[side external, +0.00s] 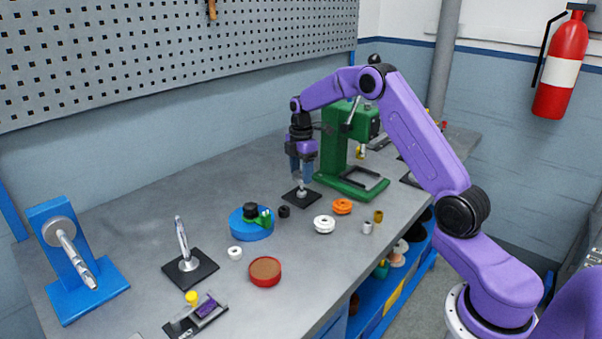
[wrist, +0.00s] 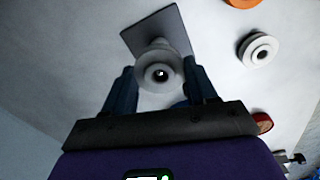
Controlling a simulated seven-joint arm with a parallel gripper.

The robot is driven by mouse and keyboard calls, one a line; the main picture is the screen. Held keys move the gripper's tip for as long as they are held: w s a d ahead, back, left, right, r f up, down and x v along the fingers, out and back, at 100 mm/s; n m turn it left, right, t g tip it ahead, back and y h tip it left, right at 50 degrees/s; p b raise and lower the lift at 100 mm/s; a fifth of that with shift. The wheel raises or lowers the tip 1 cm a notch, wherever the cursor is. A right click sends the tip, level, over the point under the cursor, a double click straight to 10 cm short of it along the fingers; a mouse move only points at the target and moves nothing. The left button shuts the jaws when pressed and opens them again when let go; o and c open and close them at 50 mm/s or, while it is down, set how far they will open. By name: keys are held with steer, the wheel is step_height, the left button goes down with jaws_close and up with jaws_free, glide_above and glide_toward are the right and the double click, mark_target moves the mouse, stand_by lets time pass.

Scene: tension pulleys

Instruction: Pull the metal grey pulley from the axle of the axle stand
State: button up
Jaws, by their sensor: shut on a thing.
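The axle stand is a dark square plate (side external: 301,197) with a short light-coloured hub, in the middle of the bench below my gripper. My gripper (side external: 301,178) points straight down over it. In the wrist view, the metal grey pulley (wrist: 160,72) sits between the two blue fingers, which are shut on it. The stand's plate (wrist: 152,30) shows behind the pulley. A dark hole with a bright spot is at the pulley's centre. Whether the axle still runs through the pulley cannot be told, as the fingers hide much of it in the side view.
A green press (side external: 345,150) stands close behind and right of my gripper. A blue round fixture (side external: 251,228), white pulley (side external: 324,224) and orange pulley (side external: 342,206) lie nearby. Another upright axle (side external: 182,240) and a blue stand (side external: 85,285) are left. Bare bench lies left behind my gripper.

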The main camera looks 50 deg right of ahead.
steer(key=shift+r, duration=1.35)
steer(key=shift+r, duration=0.15)
steer(key=shift+r, duration=0.3)
steer(key=shift+r, duration=2)
steer(key=shift+a, duration=0.1)
